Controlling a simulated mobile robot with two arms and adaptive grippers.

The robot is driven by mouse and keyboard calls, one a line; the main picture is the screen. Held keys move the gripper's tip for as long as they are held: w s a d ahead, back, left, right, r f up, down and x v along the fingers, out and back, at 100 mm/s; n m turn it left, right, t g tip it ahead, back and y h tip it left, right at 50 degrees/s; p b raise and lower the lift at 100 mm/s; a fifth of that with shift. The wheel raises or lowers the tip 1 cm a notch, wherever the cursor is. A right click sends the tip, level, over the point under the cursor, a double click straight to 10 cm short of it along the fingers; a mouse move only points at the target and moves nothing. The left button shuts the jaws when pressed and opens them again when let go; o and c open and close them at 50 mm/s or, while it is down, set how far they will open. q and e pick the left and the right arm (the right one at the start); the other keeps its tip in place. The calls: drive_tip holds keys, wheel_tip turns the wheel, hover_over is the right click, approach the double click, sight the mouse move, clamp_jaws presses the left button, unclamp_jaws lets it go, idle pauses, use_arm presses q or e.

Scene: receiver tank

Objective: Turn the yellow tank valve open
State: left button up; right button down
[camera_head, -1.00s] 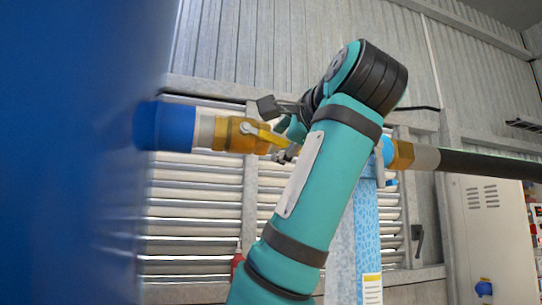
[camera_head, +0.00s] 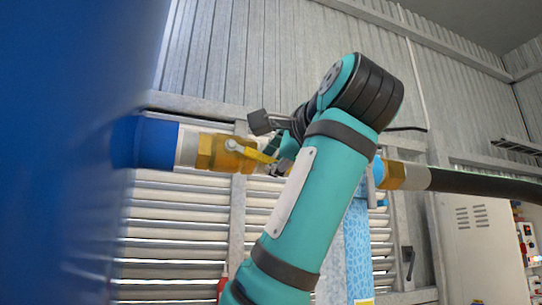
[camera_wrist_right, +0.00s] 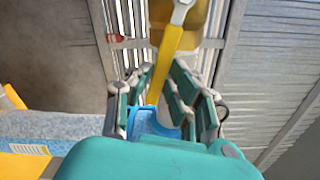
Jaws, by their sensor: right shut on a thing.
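The yellow valve handle (camera_head: 254,153) sits on a brass valve body (camera_head: 213,151) in the pipe beside the blue tank. In the head view the handle slants slightly down to the right from its pivot, close to the pipe's line. My right gripper (camera_head: 277,152) is at the handle's free end, partly hidden by my teal arm. In the right wrist view the yellow handle (camera_wrist_right: 167,62) runs down between the fingers of my right gripper (camera_wrist_right: 163,92), which is shut on it. My left gripper is not in view.
The large blue tank (camera_head: 60,170) fills the left side. The pipe continues right to a brass fitting (camera_head: 394,175) and a black hose (camera_head: 480,184). A louvred wall (camera_head: 180,235) stands behind. A pale cabinet (camera_head: 470,250) is at the right.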

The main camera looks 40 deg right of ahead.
drive_tip(key=shift+r, duration=0.1)
drive_tip(key=shift+s+d+r+n, duration=0.1)
drive_tip(key=shift+r+n, duration=0.55)
drive_tip(key=shift+n, duration=0.3)
drive_tip(key=shift+d+r+n, duration=0.1)
drive_tip(key=shift+r+n, duration=0.55)
drive_tip(key=shift+n, duration=0.3)
drive_tip(key=c, duration=1.4)
unclamp_jaws()
drive_tip(key=shift+c, duration=0.2)
drive_tip(key=shift+o, duration=0.9)
drive_tip(key=shift+w+f, duration=0.15)
drive_tip(key=shift+w, duration=0.2)
